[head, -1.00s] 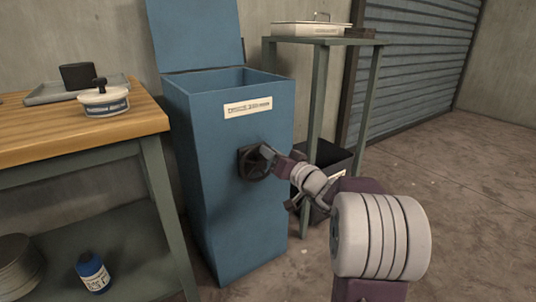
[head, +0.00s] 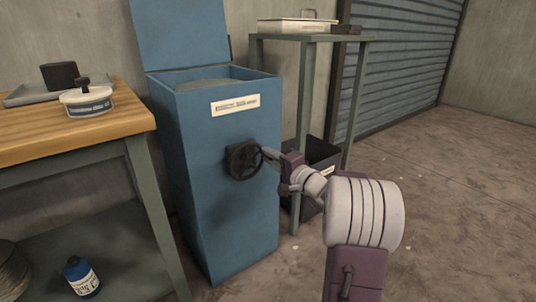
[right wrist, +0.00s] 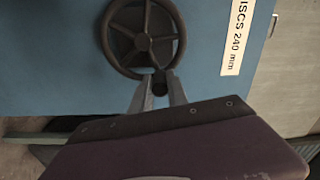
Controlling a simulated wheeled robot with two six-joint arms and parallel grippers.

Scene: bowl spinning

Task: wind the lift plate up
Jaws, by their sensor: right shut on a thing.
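The blue cabinet (head: 215,190) stands upright with its lid (head: 180,35) raised. A grey surface (head: 205,85), which looks like the lift plate or what lies on it, shows inside just below the cabinet's rim. A dark handwheel (head: 243,160) is on the front face; it also shows in the right wrist view (right wrist: 143,38). My right gripper (head: 269,155) is at the wheel's right edge. In the right wrist view my right gripper's fingers (right wrist: 159,94) are shut on the small dark knob (right wrist: 160,84) at the wheel's rim. My left gripper is out of view.
A green stand (head: 303,120) and a black bin (head: 318,152) are close behind my right arm.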

